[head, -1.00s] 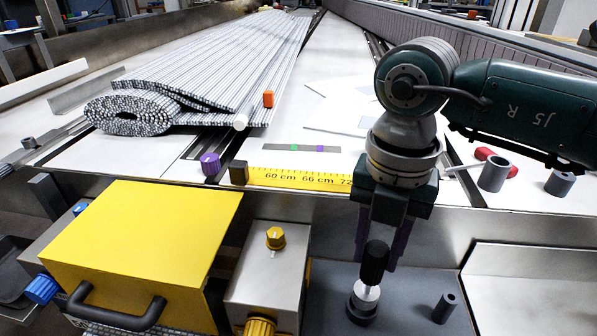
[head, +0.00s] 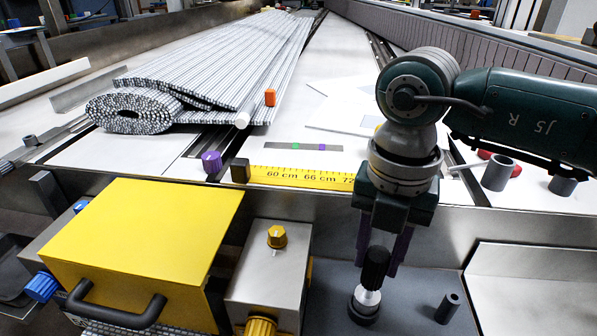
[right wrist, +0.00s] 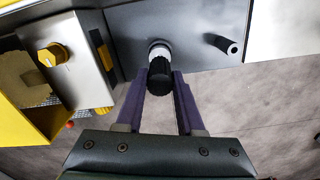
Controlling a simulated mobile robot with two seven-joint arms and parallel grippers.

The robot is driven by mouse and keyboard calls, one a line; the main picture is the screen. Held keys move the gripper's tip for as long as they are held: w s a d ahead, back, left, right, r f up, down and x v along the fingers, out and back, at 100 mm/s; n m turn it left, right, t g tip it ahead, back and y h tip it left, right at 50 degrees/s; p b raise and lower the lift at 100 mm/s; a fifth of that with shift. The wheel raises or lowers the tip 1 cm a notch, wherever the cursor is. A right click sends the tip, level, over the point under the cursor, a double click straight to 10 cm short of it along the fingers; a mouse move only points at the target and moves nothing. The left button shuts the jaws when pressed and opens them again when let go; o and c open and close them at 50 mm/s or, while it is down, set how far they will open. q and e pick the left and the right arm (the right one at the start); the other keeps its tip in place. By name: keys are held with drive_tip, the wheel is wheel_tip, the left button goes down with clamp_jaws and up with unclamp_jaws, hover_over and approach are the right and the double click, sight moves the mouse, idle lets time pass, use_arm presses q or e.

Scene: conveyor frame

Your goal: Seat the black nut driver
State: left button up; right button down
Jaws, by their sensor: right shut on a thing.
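The black nut driver (head: 375,265) stands about upright at the lower right of the head view. My right gripper (head: 378,263) is shut on its black handle, with a purple finger on each side. Below the handle, a pale metal part meets a dark round holder (head: 364,309) on the grey panel; I cannot tell how deep it sits. In the right wrist view the driver's black handle (right wrist: 160,82) is between the fingertips (right wrist: 163,78), with the pale ring just beyond it. My left gripper is not in view.
A dark hollow peg (head: 446,308) stands on the panel to the right. A metal box with a yellow knob (head: 277,237) and a yellow box with a handle (head: 150,235) stand to the left. The conveyor edge with a yellow ruler (head: 300,178) runs behind.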

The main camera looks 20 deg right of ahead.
drive_tip(key=shift+f+b, duration=0.6)
drive_tip(key=shift+f, duration=0.3)
drive_tip(key=shift+c, duration=2.2)
unclamp_jaws()
drive_tip(key=shift+r, duration=0.1)
wheel_tip(320, 180, up, 8)
drive_tip(key=p, duration=0.3)
drive_tip(key=shift+r, duration=0.9)
